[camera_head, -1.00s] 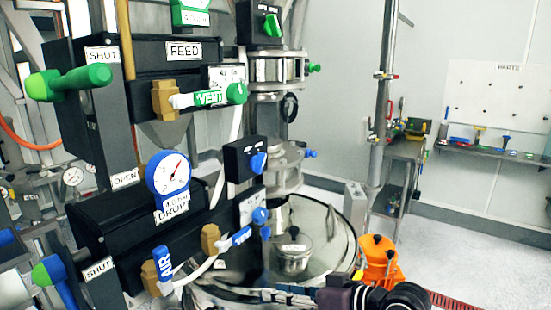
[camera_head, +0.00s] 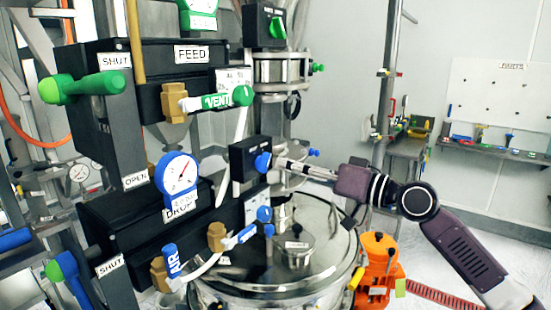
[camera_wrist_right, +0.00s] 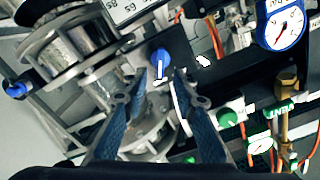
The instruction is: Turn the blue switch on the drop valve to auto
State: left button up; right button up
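The blue switch (camera_head: 262,162) is a small round knob on the black box (camera_head: 240,165) beside the DROP valve. It also shows in the right wrist view (camera_wrist_right: 160,62), with a white pointer mark. My right gripper (camera_head: 277,161) has come in from the right and its tips are close to the switch in the head view. In the right wrist view my right gripper (camera_wrist_right: 160,82) is open, with one finger either side of the knob's line. I cannot tell whether the fingers touch the switch. The box's position labels are too small to read. My left gripper is not in view.
The DROP gauge (camera_head: 178,180) is left of the box. The VENT lever (camera_head: 225,100) is above, and the AIR lever (camera_head: 180,262) is below. A lidded steel vessel (camera_head: 320,235) stands under my right arm. An orange device (camera_head: 378,268) is at its right.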

aim_at(269, 162)
jog(key=p+x, duration=0.1)
jog(key=x, duration=0.4)
jog(key=shift+p, duration=0.4)
jog(key=shift+d, duration=0.1)
jog(key=shift+c, duration=0.3)
grip_shut()
